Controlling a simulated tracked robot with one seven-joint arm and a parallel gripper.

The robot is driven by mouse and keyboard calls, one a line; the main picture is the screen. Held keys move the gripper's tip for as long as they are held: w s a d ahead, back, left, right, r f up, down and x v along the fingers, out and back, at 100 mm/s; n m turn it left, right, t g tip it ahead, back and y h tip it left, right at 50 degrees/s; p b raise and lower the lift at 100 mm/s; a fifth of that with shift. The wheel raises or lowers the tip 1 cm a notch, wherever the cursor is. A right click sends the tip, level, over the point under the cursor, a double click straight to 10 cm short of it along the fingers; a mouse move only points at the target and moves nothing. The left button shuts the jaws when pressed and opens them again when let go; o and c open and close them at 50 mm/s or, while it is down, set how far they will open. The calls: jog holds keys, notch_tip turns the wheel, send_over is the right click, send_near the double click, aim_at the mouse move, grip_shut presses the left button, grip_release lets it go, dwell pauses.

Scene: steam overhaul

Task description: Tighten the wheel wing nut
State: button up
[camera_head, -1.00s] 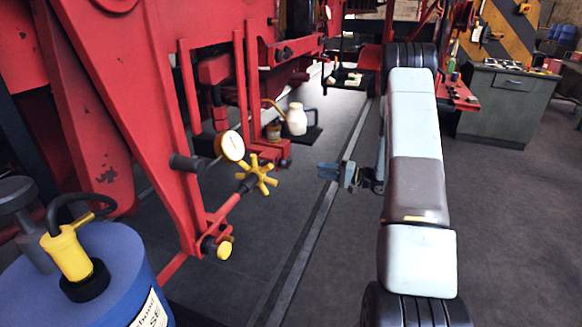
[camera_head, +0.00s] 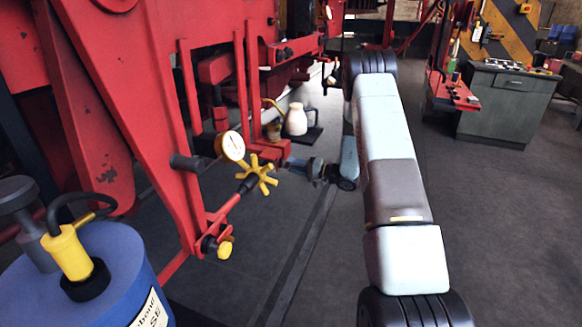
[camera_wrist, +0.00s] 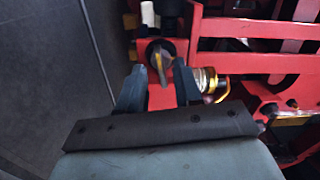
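In the wrist view, a narrow yellowish-grey wing (camera_wrist: 161,67) stands on a dark round boss on red metalwork. It looks like the wing nut. My gripper (camera_wrist: 158,82) has its two dark fingers spread to either side of this wing in the picture, with a clear gap and nothing held. Contact cannot be told. In the head view, my gripper (camera_head: 290,163) is at the red bracket (camera_head: 262,150), just right of the yellow star-shaped handwheel (camera_head: 257,176). The wing cannot be made out there.
A round gauge (camera_head: 232,146) sits above the star handwheel. A cream jug (camera_head: 296,119) stands behind my gripper. A blue cylinder (camera_head: 95,275) with a yellow top is at the lower left. A grey cabinet (camera_head: 505,105) stands far right; the floor (camera_head: 500,220) between is clear.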

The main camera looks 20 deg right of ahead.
jog(key=shift+w+a, duration=0.4)
jog(key=shift+a, duration=0.15)
jog(key=shift+c, duration=0.2)
grip_shut()
